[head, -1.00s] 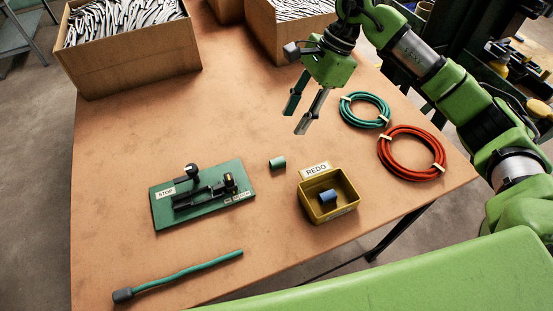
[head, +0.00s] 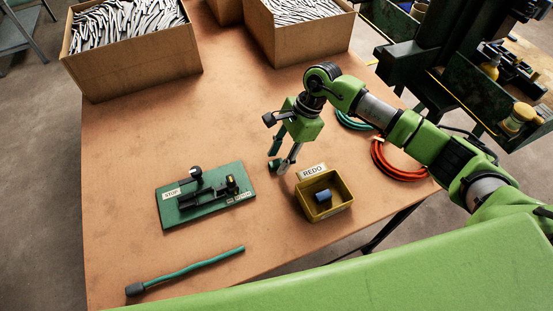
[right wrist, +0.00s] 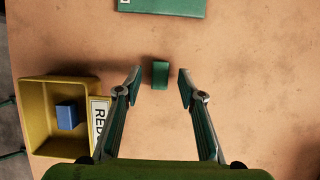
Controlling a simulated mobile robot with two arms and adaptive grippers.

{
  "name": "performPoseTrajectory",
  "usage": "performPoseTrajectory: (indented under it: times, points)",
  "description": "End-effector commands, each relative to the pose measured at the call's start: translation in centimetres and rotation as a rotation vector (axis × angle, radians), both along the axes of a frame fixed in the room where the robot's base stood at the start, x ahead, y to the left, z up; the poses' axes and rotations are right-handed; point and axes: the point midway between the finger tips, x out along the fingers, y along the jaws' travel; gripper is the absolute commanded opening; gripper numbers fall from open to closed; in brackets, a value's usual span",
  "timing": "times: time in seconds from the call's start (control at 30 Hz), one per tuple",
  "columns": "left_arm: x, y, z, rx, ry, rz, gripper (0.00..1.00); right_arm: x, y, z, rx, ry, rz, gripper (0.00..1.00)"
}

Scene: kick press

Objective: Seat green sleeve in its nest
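The green fixture plate (head: 176,219), with a STOP label and dark clamp parts, lies to the left. Its edge shows at the top of the right wrist view (right wrist: 165,7). The nest cannot be made out clearly. My left gripper is not in view.
The yellow REDO bin (head: 335,207) holding a blue sleeve (head: 323,195) stands close to the right gripper. A green rod with a black end (head: 190,270) lies at the front. Teal (head: 350,122) and red (head: 385,165) coils lie right, cartons (head: 140,70) at the back.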

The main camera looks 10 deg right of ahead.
Motion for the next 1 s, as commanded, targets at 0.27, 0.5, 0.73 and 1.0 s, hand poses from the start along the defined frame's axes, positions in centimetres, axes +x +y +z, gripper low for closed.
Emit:
performPoseTrajectory:
  times: [0.27,0.5,0.73,1.0]
  points:
    - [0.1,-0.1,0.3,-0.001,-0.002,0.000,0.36,-0.1,0.3,-0.9,0.000,0.000,0.000,0.36]
    - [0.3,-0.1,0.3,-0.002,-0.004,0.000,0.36,-0.1,0.3,-0.9,0.000,0.000,0.000,0.00]
    - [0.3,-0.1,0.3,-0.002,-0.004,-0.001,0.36,-0.1,0.3,-0.8,0.000,0.000,0.000,0.00]
    - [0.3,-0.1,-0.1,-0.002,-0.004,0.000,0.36,0.1,0.3,0.2,0.001,-0.004,0.000,0.00]
